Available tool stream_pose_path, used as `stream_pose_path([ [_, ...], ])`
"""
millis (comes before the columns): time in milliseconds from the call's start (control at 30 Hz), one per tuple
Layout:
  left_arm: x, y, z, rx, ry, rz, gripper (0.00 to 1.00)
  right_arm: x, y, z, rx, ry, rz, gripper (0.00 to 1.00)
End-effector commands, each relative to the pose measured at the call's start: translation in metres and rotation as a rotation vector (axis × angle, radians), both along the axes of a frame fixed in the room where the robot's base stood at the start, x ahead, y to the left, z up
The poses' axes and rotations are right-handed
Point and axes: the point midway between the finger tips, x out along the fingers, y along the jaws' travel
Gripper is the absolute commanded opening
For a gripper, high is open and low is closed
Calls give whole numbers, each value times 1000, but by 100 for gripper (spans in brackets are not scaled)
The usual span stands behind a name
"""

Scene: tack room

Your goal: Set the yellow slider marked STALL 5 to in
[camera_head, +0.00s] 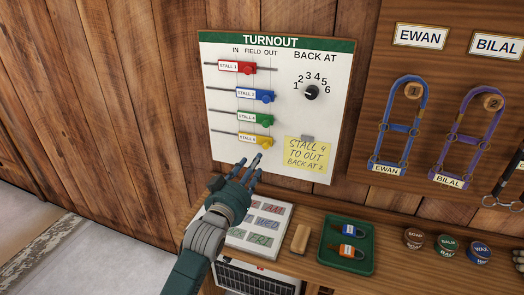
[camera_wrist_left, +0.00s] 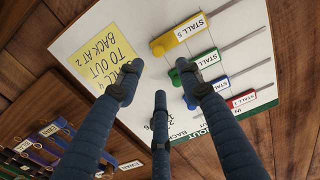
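The yellow slider marked STALL 5 (camera_head: 250,139) is the lowest on the white TURNOUT board (camera_head: 222,155). It sits at the right, OUT side of its rod, with bare rod to its left. In the left wrist view, which is turned over, the yellow slider (camera_wrist_left: 180,36) shows at the top, just beyond my fingers. My left gripper (camera_head: 252,165) is just below the slider in the head view, fingers pointing up at the board. In the left wrist view my left gripper (camera_wrist_left: 158,75) has its fingers spread, with nothing between them. My right gripper is not in view.
Red, blue and green sliders (camera_head: 262,118) are above the yellow one. A yellow note (camera_head: 306,152) and a black dial (camera_head: 311,93) are to the right. Below, the shelf holds a card panel (camera_head: 240,238), a wooden block (camera_head: 300,238), a green tray (camera_head: 364,266) and tins (camera_head: 446,245).

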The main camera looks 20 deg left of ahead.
Motion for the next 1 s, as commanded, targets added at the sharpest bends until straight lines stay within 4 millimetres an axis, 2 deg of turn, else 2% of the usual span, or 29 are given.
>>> stream_pose_path([
  [300, 59, -3, 1, 0, 3, 0, 37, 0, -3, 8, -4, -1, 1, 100],
  [500, 87, -4, 0, 0, 3, -1, 37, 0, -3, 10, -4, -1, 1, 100],
  [700, 98, -4, -1, 0, 4, -1, 37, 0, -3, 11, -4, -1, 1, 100],
  [967, 99, -4, -1, 0, 4, -1, 37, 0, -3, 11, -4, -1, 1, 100],
  [1000, 99, -4, -1, 0, 4, -1, 31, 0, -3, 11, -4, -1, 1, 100],
])
